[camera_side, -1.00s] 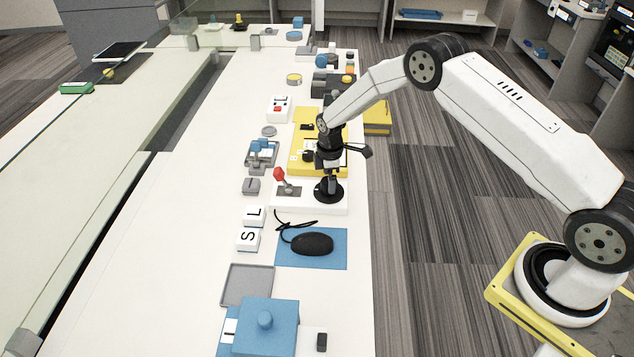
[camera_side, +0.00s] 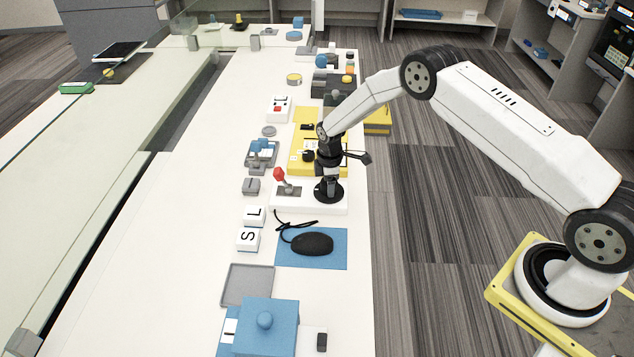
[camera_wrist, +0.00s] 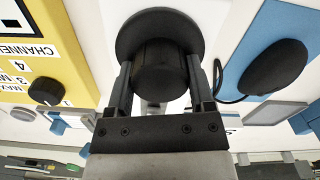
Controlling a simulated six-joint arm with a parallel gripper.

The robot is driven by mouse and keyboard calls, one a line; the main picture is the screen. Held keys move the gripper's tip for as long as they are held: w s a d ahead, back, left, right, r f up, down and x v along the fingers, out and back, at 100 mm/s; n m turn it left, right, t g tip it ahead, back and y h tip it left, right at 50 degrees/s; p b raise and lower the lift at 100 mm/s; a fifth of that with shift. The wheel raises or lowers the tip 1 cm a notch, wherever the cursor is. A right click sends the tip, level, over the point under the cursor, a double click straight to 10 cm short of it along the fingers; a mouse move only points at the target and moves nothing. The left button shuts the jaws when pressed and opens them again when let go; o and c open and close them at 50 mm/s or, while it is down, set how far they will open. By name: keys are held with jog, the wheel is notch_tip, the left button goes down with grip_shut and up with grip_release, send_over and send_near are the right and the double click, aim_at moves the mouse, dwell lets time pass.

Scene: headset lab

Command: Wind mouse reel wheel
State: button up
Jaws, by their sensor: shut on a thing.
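The reel wheel is a black disc (camera_side: 328,191) with a round black knob on top, on a white base plate (camera_side: 290,207). My gripper (camera_wrist: 158,75) is shut on the wheel's knob (camera_wrist: 160,68), one finger on each side of it, and the wider black disc shows beyond. In the side view my gripper comes down from above onto the wheel. The black computer mouse (camera_side: 312,244) lies on a blue mat (camera_side: 325,261) nearer the camera, with its dark cable (camera_side: 291,222) bent towards the base plate. My gripper partly hides the knob in the side view.
A lever with a red tip (camera_side: 280,174) stands beside the wheel on its left. A yellow panel (camera_side: 300,160) with black knobs lies just behind. White letter blocks (camera_side: 247,239) and a grey tray (camera_side: 247,285) lie nearer the camera.

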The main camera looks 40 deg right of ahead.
jog(key=shift+m, duration=0.4)
jog(key=m, duration=1.5)
jog(key=shift+m, duration=0.4)
jog(key=m, duration=0.5)
jog(key=o, duration=1.2)
